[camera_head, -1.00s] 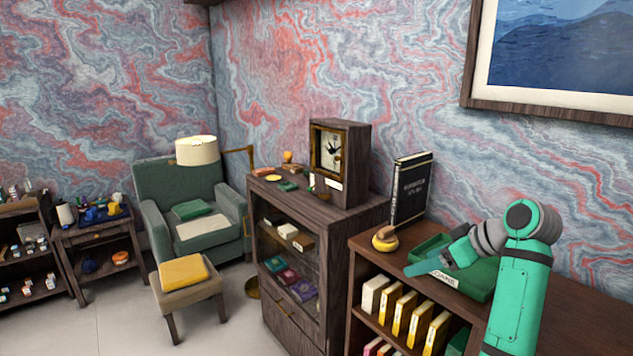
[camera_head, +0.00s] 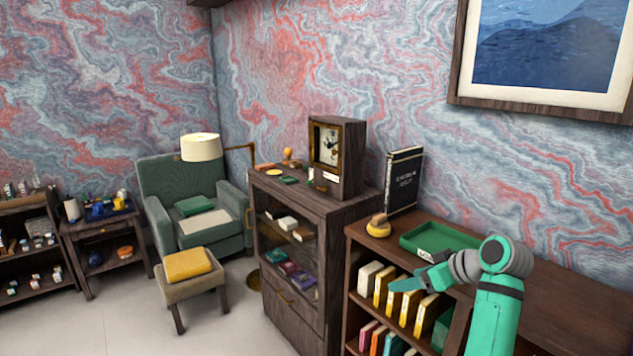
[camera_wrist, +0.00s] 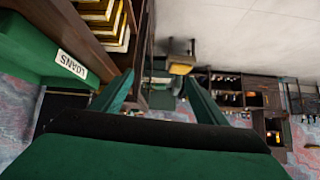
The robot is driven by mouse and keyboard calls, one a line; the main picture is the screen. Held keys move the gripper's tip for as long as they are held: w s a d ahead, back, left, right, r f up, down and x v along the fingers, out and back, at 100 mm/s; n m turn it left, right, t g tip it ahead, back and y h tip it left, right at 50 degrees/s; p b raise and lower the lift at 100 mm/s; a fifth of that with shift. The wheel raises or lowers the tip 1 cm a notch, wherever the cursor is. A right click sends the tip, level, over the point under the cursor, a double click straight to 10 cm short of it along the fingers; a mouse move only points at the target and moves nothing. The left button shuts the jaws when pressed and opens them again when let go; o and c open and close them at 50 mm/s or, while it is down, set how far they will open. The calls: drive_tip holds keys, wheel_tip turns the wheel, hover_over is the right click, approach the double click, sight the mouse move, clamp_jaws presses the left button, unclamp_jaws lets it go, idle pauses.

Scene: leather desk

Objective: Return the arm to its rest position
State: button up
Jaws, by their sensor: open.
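My green arm reaches in from the lower right of the head view. My gripper (camera_head: 405,284) is in front of the bookshelf's top edge, near the green tray (camera_head: 412,240). In the wrist view my gripper (camera_wrist: 155,92) shows two green fingers spread apart with nothing between them. The tray's wall with its white "LOANS" label (camera_wrist: 72,64) shows at the left of the wrist view, apart from the fingers.
The bookshelf (camera_head: 362,240) holds several yellow-spined books (camera_head: 387,290) below the gripper. A black book (camera_head: 403,180) and a yellow round object (camera_head: 378,226) stand on its top. A cabinet (camera_head: 330,215) with a clock (camera_head: 331,145) is left.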

drive_tip(key=s+a+f+m+t+h, duration=0.15)
drive_tip(key=a+f, duration=0.35)
drive_tip(key=f, duration=0.7)
drive_tip(key=a+f+m+t, duration=0.1)
drive_tip(key=a+f+m, duration=0.25)
drive_tip(key=f, duration=0.85)
drive_tip(key=s+a+f+m+t+h, duration=0.1)
drive_tip(key=s+a+f, duration=0.3)
drive_tip(key=s+f, duration=0.3)
drive_tip(key=s+a+f+m+h, duration=0.1)
drive_tip(key=s+a+f+h, duration=0.1)
drive_tip(key=s+a+f, duration=0.35)
drive_tip(key=s+a+f+m+t+h, duration=0.1)
drive_tip(key=s+a, duration=0.1)
drive_tip(key=s, duration=1)
drive_tip(key=s+a+f+t+h, duration=0.1)
drive_tip(key=s+f, duration=0.1)
drive_tip(key=s, duration=0.9)
drive_tip(key=s+a+r+n+t, duration=0.1)
drive_tip(key=s+a+r+t, duration=0.1)
drive_tip(key=s+r, duration=1.2)
drive_tip(key=s+y, duration=0.1)
drive_tip(key=s, duration=0.2)
drive_tip(key=shift+s+a+r+n, duration=0.2)
drive_tip(key=shift+a+n, duration=0.1)
drive_tip(key=shift+a, duration=0.1)
